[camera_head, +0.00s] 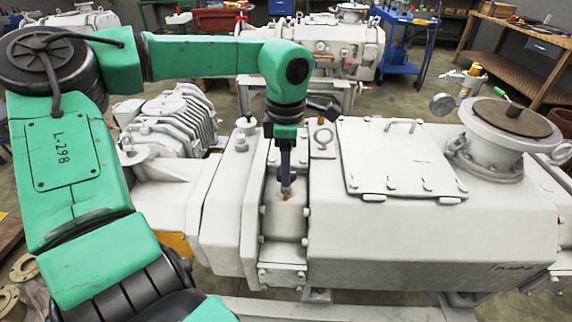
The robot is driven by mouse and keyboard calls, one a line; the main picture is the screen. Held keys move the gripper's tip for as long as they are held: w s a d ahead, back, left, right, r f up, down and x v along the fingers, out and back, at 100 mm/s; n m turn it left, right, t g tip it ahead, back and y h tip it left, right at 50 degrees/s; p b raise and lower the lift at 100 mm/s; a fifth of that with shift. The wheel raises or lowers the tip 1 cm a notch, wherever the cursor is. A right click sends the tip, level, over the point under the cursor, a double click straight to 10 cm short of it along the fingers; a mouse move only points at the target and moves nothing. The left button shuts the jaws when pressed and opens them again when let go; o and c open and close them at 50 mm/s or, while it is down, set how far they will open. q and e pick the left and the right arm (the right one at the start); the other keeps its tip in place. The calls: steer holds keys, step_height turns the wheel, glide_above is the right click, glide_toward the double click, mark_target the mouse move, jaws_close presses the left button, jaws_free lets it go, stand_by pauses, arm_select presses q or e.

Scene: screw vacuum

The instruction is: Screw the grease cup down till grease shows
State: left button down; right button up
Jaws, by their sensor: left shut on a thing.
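The grease cup (285,193) is a small metal and brassy fitting on the pale end section of the pump (420,225). It stands upright from the casing in the head view. My left gripper (285,180) points straight down over it and is shut on its upper part. The gripper's fingers hide most of the cup's top. An orange-brown spot shows at the cup's lower end; I cannot tell whether it is grease or brass. My right gripper is not in view.
A finned motor (165,120) is at the left. A blue cart (403,45) stands behind.

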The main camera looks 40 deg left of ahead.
arm_select(q)
steer(key=shift+w+r, duration=0.1)
steer(key=shift+c, duration=1.2)
jaws_free()
step_height(320, 180, up, 14)
steer(key=p, duration=0.1)
steer(key=shift+r, duration=0.25)
